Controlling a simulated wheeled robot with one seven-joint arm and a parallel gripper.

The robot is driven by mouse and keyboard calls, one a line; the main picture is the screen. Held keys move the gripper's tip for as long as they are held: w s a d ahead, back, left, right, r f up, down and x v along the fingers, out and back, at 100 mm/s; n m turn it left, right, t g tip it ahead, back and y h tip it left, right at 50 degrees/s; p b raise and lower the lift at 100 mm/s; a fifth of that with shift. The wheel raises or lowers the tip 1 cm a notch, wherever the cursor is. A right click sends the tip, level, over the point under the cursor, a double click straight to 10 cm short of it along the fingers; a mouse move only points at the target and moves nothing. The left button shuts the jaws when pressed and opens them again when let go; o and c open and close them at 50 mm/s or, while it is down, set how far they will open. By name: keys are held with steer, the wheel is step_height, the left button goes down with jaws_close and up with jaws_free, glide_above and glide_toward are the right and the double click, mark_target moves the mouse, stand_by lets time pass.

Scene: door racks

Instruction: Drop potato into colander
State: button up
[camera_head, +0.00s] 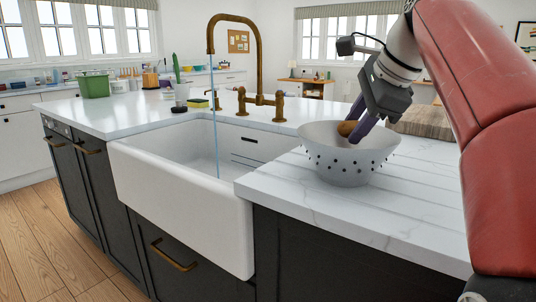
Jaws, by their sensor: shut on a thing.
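The potato (347,128) is a small brown lump at the tips of my gripper (356,127), between its purple fingers. My gripper points down and to the left and is shut on the potato. The white colander (345,163), dotted with dark holes, stands upright on the counter right of the sink. The potato and the fingertips are at the colander's mouth, within its rim as seen here. The colander's inside bottom is hidden by its front wall, so I cannot tell how far the potato is above it.
A white sink (190,200) with a brass faucet (250,70) running a thin stream is left of the colander. A wooden board (425,122) lies behind it. A green bin (94,85) and several small items stand farther back. The marble counter (400,210) in front is clear.

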steer(key=o, duration=1.2)
steer(key=shift+v, duration=3.9)
